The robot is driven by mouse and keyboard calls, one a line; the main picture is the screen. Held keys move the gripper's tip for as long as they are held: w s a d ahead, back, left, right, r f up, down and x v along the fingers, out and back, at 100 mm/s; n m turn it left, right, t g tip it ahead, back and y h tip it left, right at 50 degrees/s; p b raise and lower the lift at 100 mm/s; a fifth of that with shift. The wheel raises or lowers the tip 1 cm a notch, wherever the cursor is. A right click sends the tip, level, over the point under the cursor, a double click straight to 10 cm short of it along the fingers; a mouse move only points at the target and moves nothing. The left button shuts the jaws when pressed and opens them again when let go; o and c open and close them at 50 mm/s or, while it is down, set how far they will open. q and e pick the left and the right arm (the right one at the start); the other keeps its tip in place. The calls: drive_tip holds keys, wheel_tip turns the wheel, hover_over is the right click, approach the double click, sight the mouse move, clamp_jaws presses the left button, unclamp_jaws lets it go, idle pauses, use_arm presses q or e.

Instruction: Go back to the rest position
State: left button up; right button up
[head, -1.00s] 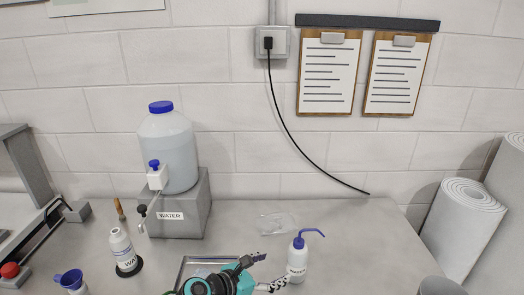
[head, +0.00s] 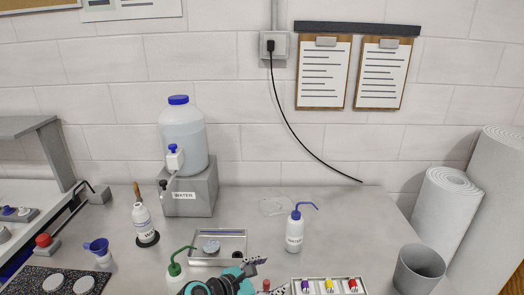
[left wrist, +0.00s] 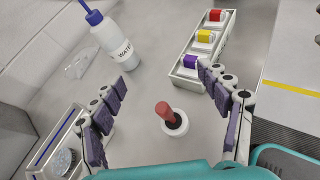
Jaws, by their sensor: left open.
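My left gripper (head: 262,274) shows at the bottom of the head view, over the front of the table, with its teal body partly cut off. In the left wrist view the purple-padded fingers of the left gripper (left wrist: 163,76) are spread wide with nothing between the pads. A red-handled piece on a white round base (left wrist: 173,122) stands on the table beyond and between the fingers. Its red top also shows beside the gripper in the head view (head: 265,285). My right gripper is in neither view.
A blue-capped wash bottle (head: 294,236) and a metal tray (head: 236,236) stand near the gripper. A rack with purple, yellow and red pieces (left wrist: 199,52) is right of the red-handled piece. A grey cup (head: 418,268) stands at right, a water jug (head: 183,140) at the back.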

use_arm(q)
drive_tip(key=s+a+m+y, duration=0.5)
drive_tip(key=s+a+m, duration=0.2)
drive_tip(key=a+m, duration=0.3)
drive_tip(key=s+a+f+m+g+y, duration=0.1)
drive_tip(key=s+a+m+y, duration=0.3)
drive_tip(key=s+a+m, duration=0.4)
drive_tip(key=a+m, duration=0.2)
drive_tip(key=m, duration=0.4)
drive_tip(key=shift+s+f+y, duration=0.15)
drive_tip(key=shift+s+y, duration=0.1)
drive_tip(key=shift+y, duration=0.15)
